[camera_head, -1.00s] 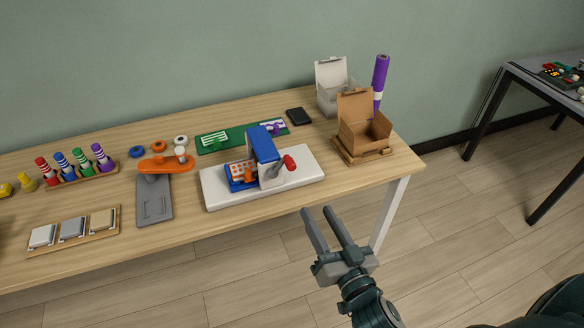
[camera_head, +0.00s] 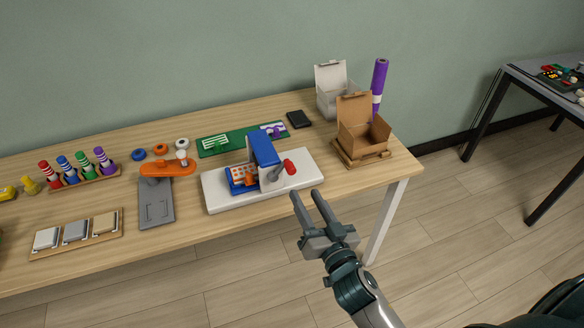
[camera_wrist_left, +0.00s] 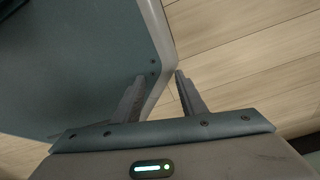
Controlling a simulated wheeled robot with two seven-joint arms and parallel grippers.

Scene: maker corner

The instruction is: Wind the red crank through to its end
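The red crank knob (camera_head: 290,167) sticks out on a grey arm at the right side of a blue press-like device (camera_head: 263,150). The device stands on a white base (camera_head: 222,201) near the table's front edge. My right gripper (camera_head: 307,193) is open and empty, in front of the table edge, below and slightly right of the crank and apart from it. My left gripper is outside the head view. In the left wrist view my left gripper (camera_wrist_left: 158,84) has its fingers apart with nothing between them, above the floor beside a grey-green panel.
An open brown cardboard box (camera_head: 362,135) on a wooden tray stands right of the device, with a purple roll (camera_head: 378,85) behind it. An orange crank on a grey plate (camera_head: 156,205) stands to the left. A green board (camera_head: 215,148) lies behind. The table (camera_head: 180,235) has a clear front strip.

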